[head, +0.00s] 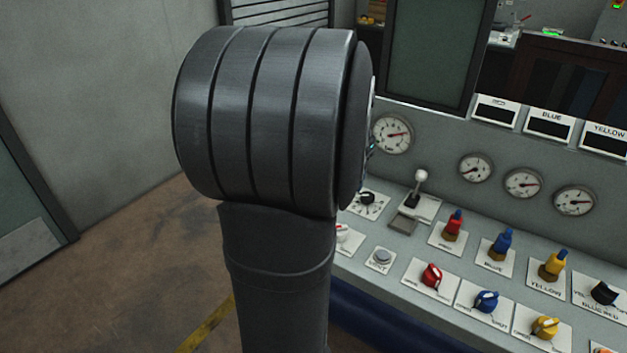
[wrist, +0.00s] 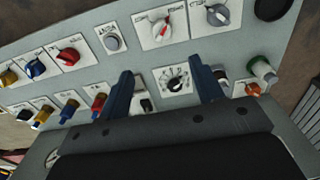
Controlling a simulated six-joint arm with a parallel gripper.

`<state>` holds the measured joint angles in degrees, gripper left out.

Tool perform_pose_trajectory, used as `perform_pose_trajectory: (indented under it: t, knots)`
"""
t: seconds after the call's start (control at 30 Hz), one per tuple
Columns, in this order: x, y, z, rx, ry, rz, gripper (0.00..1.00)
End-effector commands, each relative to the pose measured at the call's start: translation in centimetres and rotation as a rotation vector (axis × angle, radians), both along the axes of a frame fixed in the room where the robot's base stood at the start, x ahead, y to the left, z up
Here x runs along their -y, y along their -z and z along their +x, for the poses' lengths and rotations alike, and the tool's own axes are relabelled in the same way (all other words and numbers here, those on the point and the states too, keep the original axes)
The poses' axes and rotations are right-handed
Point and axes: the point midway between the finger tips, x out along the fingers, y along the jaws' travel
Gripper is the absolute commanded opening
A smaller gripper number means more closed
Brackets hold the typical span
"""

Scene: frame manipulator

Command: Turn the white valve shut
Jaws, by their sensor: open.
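A white knob with a red pointer (wrist: 162,28) sits on a white plate at the top centre of the wrist view. A grey-white knob (wrist: 217,14) is to its right. A white-topped fitting with a green part (wrist: 262,68) stands farther right; I cannot tell for sure which is the named valve. In the head view a white knob (head: 343,232) shows partly from behind my arm. My gripper (wrist: 161,66) is open and empty, its two dark blue fingers apart above the panel. A black dial (wrist: 175,82) shows between them. The head view hides the gripper behind my arm.
Red (head: 432,275), blue (head: 487,301) and yellow (head: 545,327) knobs line the panel front. Taller red, blue and yellow fittings stand behind them. A small lever (head: 419,183) rises near the arm, below several gauges. Open floor (head: 110,280) lies left.

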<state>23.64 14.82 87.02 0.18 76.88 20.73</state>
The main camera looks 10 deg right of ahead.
Motion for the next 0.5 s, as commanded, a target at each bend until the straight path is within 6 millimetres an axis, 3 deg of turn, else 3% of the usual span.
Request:
perform_pose_trajectory:
  t: [0.27, 0.5]
  knots:
    - [0.4, 1.4, 1.1, -0.024, 0.011, 0.007, 0.6]
    - [0.3, 5.8, 1.0, -0.027, 0.011, 0.008, 0.6]
